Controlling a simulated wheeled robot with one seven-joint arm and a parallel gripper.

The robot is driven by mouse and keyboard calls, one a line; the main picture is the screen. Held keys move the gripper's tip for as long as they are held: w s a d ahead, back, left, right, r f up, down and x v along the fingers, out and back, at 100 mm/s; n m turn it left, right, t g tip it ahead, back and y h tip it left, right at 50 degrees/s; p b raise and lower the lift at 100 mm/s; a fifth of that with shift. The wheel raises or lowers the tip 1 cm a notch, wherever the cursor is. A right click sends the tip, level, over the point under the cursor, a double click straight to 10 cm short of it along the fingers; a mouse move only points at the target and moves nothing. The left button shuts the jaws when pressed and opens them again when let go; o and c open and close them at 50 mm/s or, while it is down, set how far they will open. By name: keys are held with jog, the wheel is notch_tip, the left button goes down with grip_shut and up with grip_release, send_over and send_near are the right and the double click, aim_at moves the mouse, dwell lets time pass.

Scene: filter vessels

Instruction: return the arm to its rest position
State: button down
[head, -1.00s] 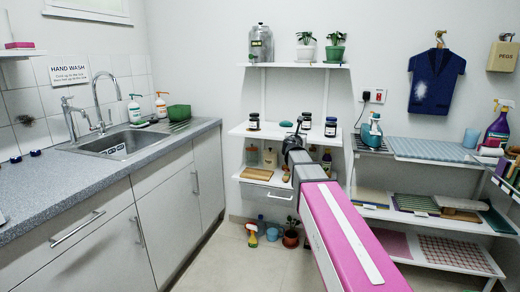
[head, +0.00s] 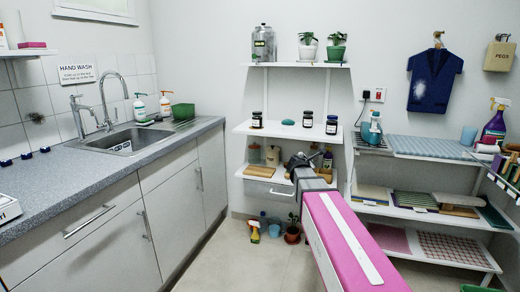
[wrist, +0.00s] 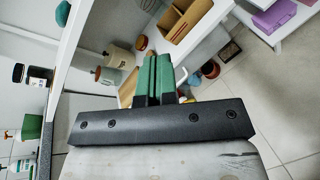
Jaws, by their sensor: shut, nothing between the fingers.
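My gripper (wrist: 154,62) shows in the wrist view with its two green fingers pressed together and nothing between them. In the head view my gripper (head: 299,160) is small and dark at the far end of my magenta arm. It appears in front of the lower part of the white shelf unit (head: 340,130). My arm reaches forward from the bottom right of the picture. The fingertips are partly hidden behind the wrist in the head view.
A grey worktop (head: 70,175) with a sink (head: 125,143) runs along the left. Dark-lidded jars (head: 307,119) and a green lump (head: 288,122) stand on the middle shelf. A rack (head: 425,208) with mats stands at right. The floor between counter and shelves is mostly clear.

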jog(key=s+d+f+m+g+y, duration=0.2)
jog(key=s+f+m+g, duration=0.4)
jog(key=s+f+m, duration=0.65)
jog(key=s+a+f+m+g+y, duration=0.2)
jog(key=s+f+m+g, duration=0.1)
jog(key=s+f+m, duration=0.2)
jog(key=s+a+f+m+g+y, duration=0.3)
jog(key=s+f+m, duration=0.2)
jog(key=s+f, duration=0.4)
jog(key=s, duration=0.3)
jog(key=shift+s+a+f+g, duration=0.2)
jog(key=shift+s+a+g, duration=0.1)
jog(key=shift+s+g, duration=0.1)
